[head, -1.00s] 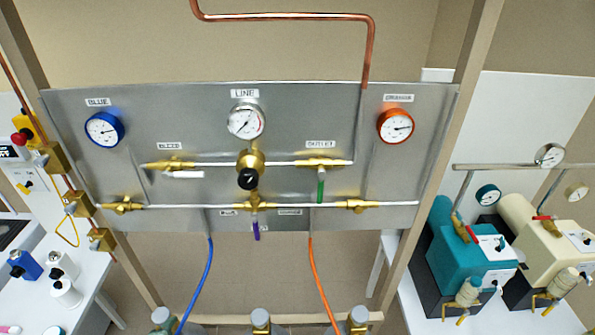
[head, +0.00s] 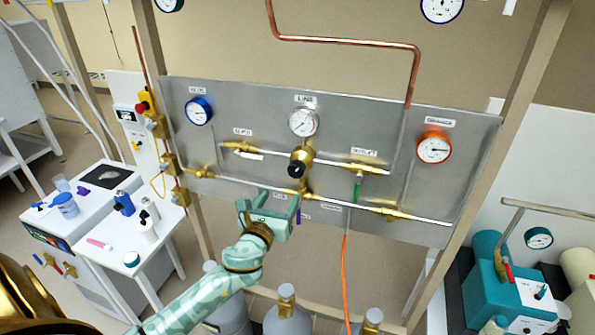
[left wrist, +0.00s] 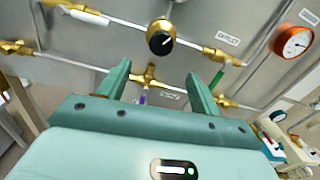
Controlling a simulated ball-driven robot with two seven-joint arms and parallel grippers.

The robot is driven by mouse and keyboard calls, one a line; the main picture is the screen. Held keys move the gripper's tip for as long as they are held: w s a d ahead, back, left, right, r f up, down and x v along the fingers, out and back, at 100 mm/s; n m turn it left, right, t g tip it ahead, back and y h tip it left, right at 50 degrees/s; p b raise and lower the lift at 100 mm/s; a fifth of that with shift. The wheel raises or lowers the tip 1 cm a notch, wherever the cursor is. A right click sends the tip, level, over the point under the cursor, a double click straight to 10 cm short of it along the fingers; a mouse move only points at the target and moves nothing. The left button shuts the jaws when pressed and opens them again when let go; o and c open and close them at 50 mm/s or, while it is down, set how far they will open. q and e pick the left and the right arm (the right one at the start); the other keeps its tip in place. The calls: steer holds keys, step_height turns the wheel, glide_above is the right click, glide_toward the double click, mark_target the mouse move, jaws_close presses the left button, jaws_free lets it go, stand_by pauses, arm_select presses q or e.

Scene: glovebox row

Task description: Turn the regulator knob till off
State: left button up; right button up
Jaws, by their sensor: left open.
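The regulator knob (head: 296,170) is black with a white mark. It sits on the front of a brass regulator (head: 302,155) in the middle of the grey panel, below the white line gauge (head: 303,122). In the left wrist view the knob (left wrist: 160,42) shows above and between my fingers, apart from them. My left gripper (head: 268,202) is open and empty, in front of the panel, below and left of the knob. Its two green fingers also show in the left wrist view (left wrist: 158,85). My right gripper is not in view.
The panel (head: 230,108) carries a blue gauge (head: 199,111), an orange gauge (head: 433,147), brass valves and a green-handled outlet valve (head: 357,189). An orange hose (head: 344,280) hangs below. Gas cylinders (head: 288,315) stand under the panel. A white bench (head: 125,240) is at left.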

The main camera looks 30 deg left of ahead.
mark_target(295, 174)
arm_select(q)
steer(key=x, duration=1.2)
steer(key=shift+d+b, duration=0.1)
steer(key=shift+b, duration=0.3)
steer(key=shift+w, duration=0.7)
steer(key=c, duration=1)
